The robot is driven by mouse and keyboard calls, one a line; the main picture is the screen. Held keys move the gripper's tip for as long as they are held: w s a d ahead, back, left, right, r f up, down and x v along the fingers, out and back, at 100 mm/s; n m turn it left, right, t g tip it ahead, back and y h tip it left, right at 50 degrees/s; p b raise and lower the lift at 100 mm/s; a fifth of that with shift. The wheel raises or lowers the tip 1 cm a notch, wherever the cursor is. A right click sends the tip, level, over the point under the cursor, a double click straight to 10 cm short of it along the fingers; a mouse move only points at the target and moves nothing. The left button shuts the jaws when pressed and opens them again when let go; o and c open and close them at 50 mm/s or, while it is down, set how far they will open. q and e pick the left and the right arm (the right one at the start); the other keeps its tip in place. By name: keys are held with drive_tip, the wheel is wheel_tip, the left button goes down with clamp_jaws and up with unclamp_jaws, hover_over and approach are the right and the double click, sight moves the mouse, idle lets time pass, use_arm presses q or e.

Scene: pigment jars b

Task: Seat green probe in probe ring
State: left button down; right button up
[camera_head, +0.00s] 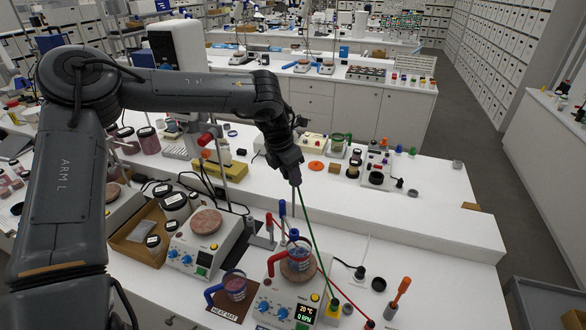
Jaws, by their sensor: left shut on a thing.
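My left gripper (292,172) is shut at the end of my left arm, above the front bench and over the near hotplate. It holds the green probe, whose green cable (313,235) runs from the jaws down to a yellow-green plug (333,306) by the hotplate. A thin grey rod hangs below the jaws; the probe body is mostly hidden. A glass beaker (299,252) stands on the hotplate with a red clamp-like piece (277,262) beside it. A small blue piece (294,235) at its top may be the probe ring; I cannot tell. My right gripper is not in view.
The near hotplate (284,307) has a lit display. Posts with red (269,218) and blue (282,208) tops stand close to the beaker. A mug (234,287) sits left, a second hotplate (205,245) further left. An orange-handled tool (401,290) stands right. The right bench top is fairly clear.

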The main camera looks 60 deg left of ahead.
use_arm(q)
drive_tip(key=shift+d+r, duration=0.25)
drive_tip(key=shift+d, duration=0.05)
drive_tip(key=shift+f, duration=0.1)
wheel_tip(320, 180, down, 6)
drive_tip(key=b, duration=0.3)
idle(0.7)
idle(2.0)
